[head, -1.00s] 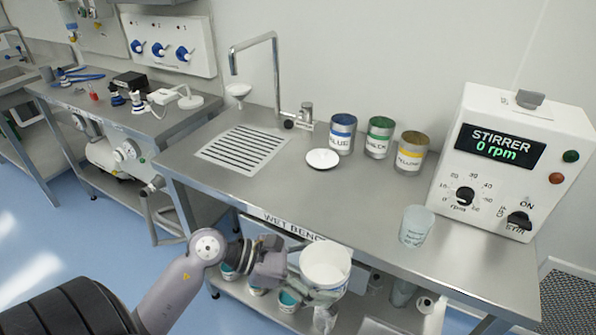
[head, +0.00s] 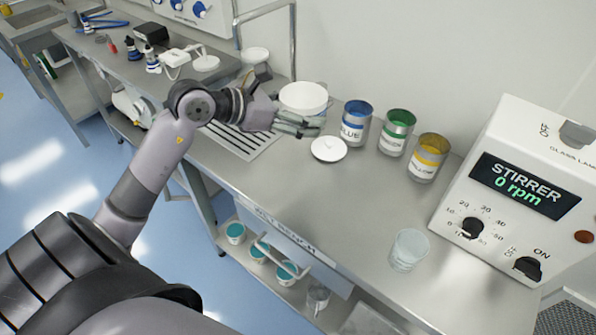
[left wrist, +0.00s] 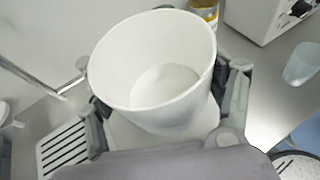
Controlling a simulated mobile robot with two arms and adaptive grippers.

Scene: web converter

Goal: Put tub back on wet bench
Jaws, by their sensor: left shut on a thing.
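The white tub (head: 303,98) is held in my left gripper (head: 300,122) above the wet bench (head: 285,195), near the drain grate and the faucet. In the left wrist view the tub (left wrist: 155,75) is open at the top and looks nearly upright, with bare white walls and floor inside. The gripper's fingers (left wrist: 165,120) lie on both sides of it. In the head view the gripper partly hides the tub's lower part, so I cannot tell whether it touches the bench. My right gripper is not in view.
A white lid-like disc (head: 329,149) lies just in front of the tub. Blue (head: 355,125), green (head: 397,133) and yellow (head: 428,158) cans stand to the right. A clear beaker (head: 408,250) and the stirrer box (head: 515,190) are farther right. The bench middle is clear.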

